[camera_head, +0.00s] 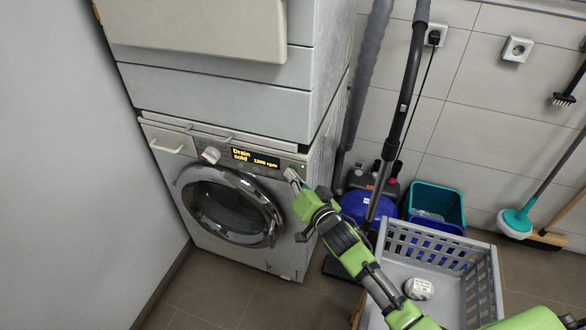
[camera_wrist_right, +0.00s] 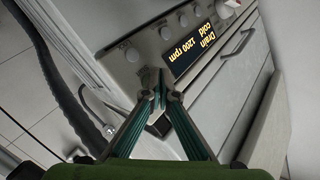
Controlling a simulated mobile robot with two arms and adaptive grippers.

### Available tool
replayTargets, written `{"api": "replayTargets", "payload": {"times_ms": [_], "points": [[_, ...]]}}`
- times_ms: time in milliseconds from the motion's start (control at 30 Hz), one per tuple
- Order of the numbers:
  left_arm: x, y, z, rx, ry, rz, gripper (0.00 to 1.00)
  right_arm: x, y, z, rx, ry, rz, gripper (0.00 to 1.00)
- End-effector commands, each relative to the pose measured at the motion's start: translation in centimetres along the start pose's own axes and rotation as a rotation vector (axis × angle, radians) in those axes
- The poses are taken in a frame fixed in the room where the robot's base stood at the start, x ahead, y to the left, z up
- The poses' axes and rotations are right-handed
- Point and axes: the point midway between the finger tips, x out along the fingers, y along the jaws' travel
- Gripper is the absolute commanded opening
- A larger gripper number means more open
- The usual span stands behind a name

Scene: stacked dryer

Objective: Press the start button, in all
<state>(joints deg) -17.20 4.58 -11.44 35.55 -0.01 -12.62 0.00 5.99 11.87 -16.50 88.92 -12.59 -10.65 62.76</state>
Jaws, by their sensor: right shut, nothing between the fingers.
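The front-loading washing machine (camera_head: 232,200) stands below the stacked dryer. Its lit display (camera_head: 255,160) reads "Drain cold 1200 rpm"; the display also shows upside down in the right wrist view (camera_wrist_right: 189,49). Several small round buttons sit along the panel beside the display; the endmost button (camera_wrist_right: 132,54) is nearest my fingers. The button labels are too small to read for certain. My right gripper (camera_head: 292,176) is shut and empty at the right end of the panel. In the wrist view its fingertips (camera_wrist_right: 158,88) meet close to the panel; I cannot tell whether they touch. My left gripper is out of view.
The washer's round door (camera_head: 230,205) is closed, left of my arm. A grey basket (camera_head: 480,280) stands at the lower right, partly behind my arm. A blue vacuum cleaner (camera_head: 360,208) and teal bucket (camera_head: 436,203) stand right of the washer.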

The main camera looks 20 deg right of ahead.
Motion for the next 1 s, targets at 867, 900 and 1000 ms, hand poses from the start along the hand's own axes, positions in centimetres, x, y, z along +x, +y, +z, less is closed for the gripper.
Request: {"api": "replayTargets", "payload": {"times_ms": [867,900,1000], "points": [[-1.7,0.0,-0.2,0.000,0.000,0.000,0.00,-3.0,-2.2,2.1,0.004,-0.002,0.001,0.00],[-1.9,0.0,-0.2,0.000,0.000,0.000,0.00,-3.3,-2.4,2.3,0.004,-0.002,0.001,0.00],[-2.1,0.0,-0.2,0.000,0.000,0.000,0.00,-3.9,-2.9,2.7,0.003,-0.001,0.000,0.00]]}}
